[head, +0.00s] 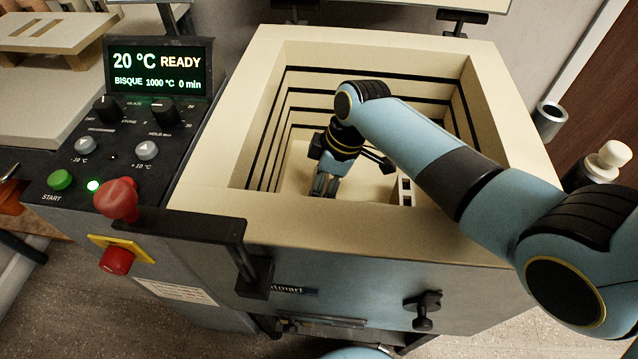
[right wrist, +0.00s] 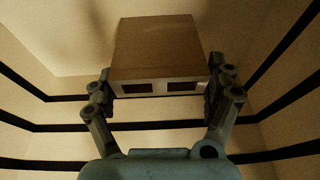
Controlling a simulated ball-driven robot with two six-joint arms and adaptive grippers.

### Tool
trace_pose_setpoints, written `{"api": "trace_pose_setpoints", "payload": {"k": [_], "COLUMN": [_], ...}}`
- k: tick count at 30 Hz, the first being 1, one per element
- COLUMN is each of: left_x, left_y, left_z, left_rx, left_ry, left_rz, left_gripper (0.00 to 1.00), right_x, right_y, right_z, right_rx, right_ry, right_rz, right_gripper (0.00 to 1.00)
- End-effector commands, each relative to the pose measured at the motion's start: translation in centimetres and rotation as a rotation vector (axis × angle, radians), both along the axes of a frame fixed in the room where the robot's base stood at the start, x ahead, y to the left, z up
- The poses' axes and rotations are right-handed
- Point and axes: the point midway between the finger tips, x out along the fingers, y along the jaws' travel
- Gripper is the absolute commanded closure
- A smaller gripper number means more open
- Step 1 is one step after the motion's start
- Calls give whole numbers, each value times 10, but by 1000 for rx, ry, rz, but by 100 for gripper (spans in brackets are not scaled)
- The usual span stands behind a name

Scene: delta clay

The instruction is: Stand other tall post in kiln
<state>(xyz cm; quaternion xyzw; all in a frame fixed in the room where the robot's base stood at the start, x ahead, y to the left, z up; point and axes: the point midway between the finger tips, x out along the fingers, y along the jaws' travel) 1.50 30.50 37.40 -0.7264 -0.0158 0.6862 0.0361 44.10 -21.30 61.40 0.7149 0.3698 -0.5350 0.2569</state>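The kiln (head: 210,190) stands open, with black grooves round its pale inner walls. My right arm reaches down into it from the right, and my right gripper (head: 322,188) is low inside, over the pale floor. In the right wrist view, my right gripper (right wrist: 160,95) is shut on a pale tall post (right wrist: 155,50), with a finger against each side. The post's near end shows two rectangular holes. Another pale post with dark holes (head: 406,190) shows at the kiln's front right, partly behind the rim. My left gripper is not in view.
The kiln's control panel (head: 158,68) on the left reads 20 °C READY. A red knob (head: 117,198) and a black handle (head: 240,245) stand by the front left rim. A cream-topped bottle (head: 610,160) stands at the right. The kiln's left side inside is clear.

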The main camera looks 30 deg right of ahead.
Motion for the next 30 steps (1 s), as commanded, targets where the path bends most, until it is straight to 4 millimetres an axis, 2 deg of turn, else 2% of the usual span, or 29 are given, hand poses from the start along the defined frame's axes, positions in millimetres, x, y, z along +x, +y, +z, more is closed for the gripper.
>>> {"api": "trace_pose_setpoints", "payload": {"k": [3,10,14,24,30], "left_x": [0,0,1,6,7], "left_y": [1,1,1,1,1], "left_z": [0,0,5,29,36], "left_rx": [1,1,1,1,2], "left_ry": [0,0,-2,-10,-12], "left_rz": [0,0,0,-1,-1], "left_gripper": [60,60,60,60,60], "right_x": [0,0,-1,-11,-17], "right_y": [0,0,-2,-21,-29], "right_z": [0,1,10,81,110], "right_rx": [0,1,-1,-3,-2], "right_ry": [0,1,1,-4,0], "right_rz": [0,0,0,1,1], "right_gripper": [0,0,0,0,0]}}
